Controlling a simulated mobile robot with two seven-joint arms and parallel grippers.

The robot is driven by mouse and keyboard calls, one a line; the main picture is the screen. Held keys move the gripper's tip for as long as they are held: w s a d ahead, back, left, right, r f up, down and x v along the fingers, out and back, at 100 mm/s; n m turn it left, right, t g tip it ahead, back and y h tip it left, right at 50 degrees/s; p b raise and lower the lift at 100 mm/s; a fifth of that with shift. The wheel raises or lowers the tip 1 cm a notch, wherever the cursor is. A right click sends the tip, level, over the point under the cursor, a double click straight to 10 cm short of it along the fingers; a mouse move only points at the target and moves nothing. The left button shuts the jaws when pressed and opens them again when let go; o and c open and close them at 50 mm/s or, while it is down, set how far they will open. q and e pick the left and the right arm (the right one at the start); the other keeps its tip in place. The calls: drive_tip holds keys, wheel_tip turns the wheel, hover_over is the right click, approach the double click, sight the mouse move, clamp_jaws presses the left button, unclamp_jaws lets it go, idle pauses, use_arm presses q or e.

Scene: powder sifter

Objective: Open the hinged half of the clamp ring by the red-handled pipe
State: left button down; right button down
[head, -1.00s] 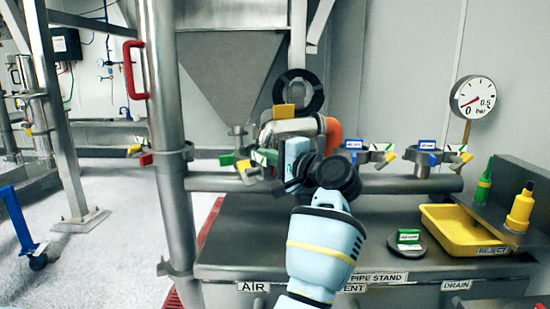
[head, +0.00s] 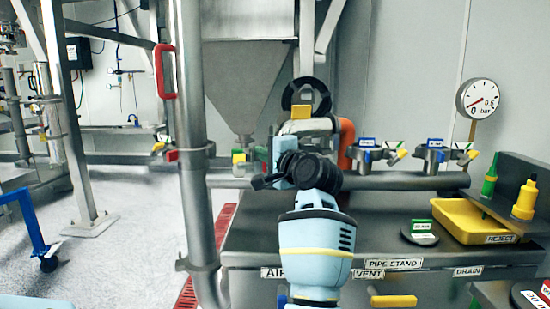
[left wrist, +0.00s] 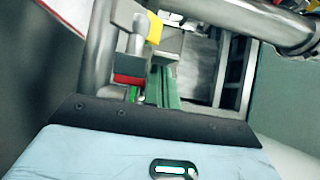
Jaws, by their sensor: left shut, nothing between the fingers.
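The steel pipe (head: 190,100) with the red handle (head: 165,71) stands left of centre in the head view. A clamp ring (head: 197,150) is around it, with a red tab (head: 171,156) and a yellow tab (head: 158,147). Whether its hinged half is open is unclear. My left gripper (head: 281,160) is right of the pipe, apart from it and in front of the hopper outlet. It looks shut and empty. In the left wrist view, its blue body fills the bottom; beyond are a pipe, a yellow tab (left wrist: 154,28) and a red tab (left wrist: 130,78). My right gripper is out of view.
A horizontal pipe (head: 400,182) runs behind my arm. The bench holds a yellow tray (head: 455,222) and bottles. An orange-ended elbow (head: 346,140) is close behind my wrist.

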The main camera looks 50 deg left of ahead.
use_arm(q)
drive_tip(key=shift+s+a, duration=0.65)
drive_tip(key=shift+s, duration=0.05)
drive_tip(key=shift+s+a, duration=0.3)
drive_tip(key=shift+s, duration=0.05)
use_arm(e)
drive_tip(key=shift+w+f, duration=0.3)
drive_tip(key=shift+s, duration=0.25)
use_arm(q)
drive_tip(key=shift+b, duration=0.3)
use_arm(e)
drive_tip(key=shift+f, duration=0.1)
